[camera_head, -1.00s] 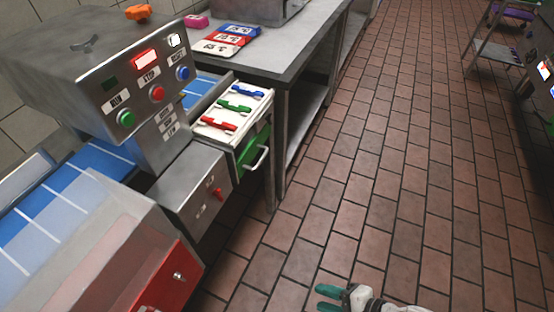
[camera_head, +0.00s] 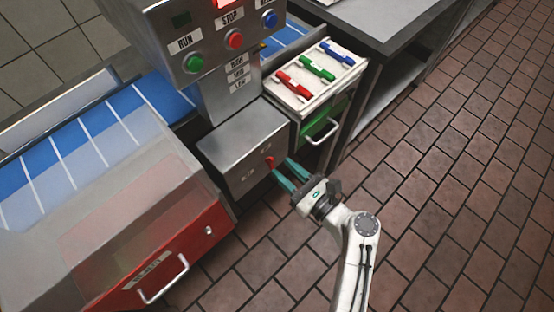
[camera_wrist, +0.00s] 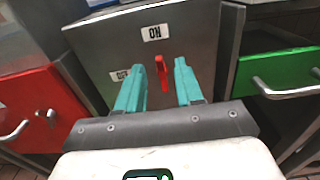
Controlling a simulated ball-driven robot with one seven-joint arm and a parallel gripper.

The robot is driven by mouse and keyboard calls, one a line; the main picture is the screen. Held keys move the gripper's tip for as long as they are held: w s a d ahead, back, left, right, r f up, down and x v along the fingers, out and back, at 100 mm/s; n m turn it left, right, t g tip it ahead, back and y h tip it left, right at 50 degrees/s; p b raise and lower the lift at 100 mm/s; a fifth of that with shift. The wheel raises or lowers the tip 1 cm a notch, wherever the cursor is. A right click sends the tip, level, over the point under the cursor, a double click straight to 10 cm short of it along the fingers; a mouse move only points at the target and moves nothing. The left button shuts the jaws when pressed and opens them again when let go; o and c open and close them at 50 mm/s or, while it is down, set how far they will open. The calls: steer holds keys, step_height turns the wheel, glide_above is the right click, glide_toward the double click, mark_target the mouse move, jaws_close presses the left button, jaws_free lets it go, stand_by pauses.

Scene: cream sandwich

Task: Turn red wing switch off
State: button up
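The red wing switch (camera_head: 269,161) is on the front of a grey metal box (camera_head: 236,146). In the wrist view the red switch (camera_wrist: 162,73) stands nearly upright in the picture, in line with the upside-down ON label (camera_wrist: 154,32). The OFF label (camera_wrist: 119,75) is to its left, partly covered by a finger. My gripper (camera_head: 284,167) is at the box front with its teal fingers pointing at the switch. In the wrist view my gripper (camera_wrist: 159,66) is open, and the switch shows between the fingers with gaps on both sides. I cannot tell whether the fingertips reach around it.
A red drawer (camera_head: 175,265) with a handle is at the left. A green drawer front (camera_head: 325,120) with a handle is close on the right, below a tray of coloured switches (camera_head: 318,70). Run, stop and reset buttons are above. Brick floor (camera_head: 440,200) is clear at right.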

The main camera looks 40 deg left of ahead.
mark_target(274, 161)
steer(key=shift+w+a, duration=0.1)
steer(key=shift+a, duration=1.7)
steer(key=shift+c, duration=0.3)
jaws_close()
